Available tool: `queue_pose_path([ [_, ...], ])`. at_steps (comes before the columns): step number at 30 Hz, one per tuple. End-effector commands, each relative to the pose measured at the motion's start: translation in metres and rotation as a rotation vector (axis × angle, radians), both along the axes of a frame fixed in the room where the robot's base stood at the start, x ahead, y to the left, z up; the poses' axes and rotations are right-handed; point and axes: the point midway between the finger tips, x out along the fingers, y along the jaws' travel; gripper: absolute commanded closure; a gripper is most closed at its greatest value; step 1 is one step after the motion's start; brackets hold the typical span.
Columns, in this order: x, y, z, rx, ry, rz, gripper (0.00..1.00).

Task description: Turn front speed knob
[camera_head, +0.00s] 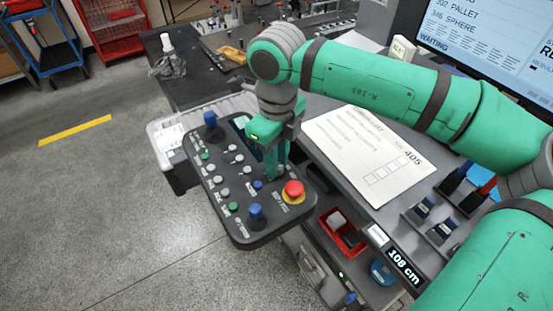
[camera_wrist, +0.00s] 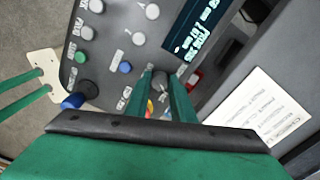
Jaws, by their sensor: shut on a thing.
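A dark control pendant (camera_head: 222,160) carries several buttons, a red stop button (camera_head: 293,189) on a yellow ring, and two blue knobs, one at its far left end (camera_head: 210,119) and one at its near edge (camera_head: 256,212). My gripper (camera_head: 275,172) points down onto the panel between the screen and the stop button. In the wrist view its green fingers (camera_wrist: 168,92) are shut on a small grey knob (camera_wrist: 160,78). The fingers hide its sides and any label, so I cannot read its name. The pendant screen (camera_wrist: 197,27) is partly in view.
A printed sheet (camera_head: 367,155) lies on the bench right of the pendant. A red bin (camera_head: 342,232) and a 108 cm display (camera_head: 404,266) are below it.

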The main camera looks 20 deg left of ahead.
Motion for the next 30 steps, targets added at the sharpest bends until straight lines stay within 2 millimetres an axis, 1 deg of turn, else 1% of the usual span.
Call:
queue_pose_path([
  [6, 0.0019, -0.0013, 0.0012, -0.002, -0.004, -0.17, 1.0],
  [12, 0.0021, -0.0015, 0.0013, -0.002, -0.004, -0.278, 1.0],
  [19, 0.0021, -0.0014, 0.0013, 0.0, -0.004, -0.344, 1.0],
  [30, 0.0018, -0.0016, 0.0012, 0.0, -0.003, -0.362, 1.0],
])
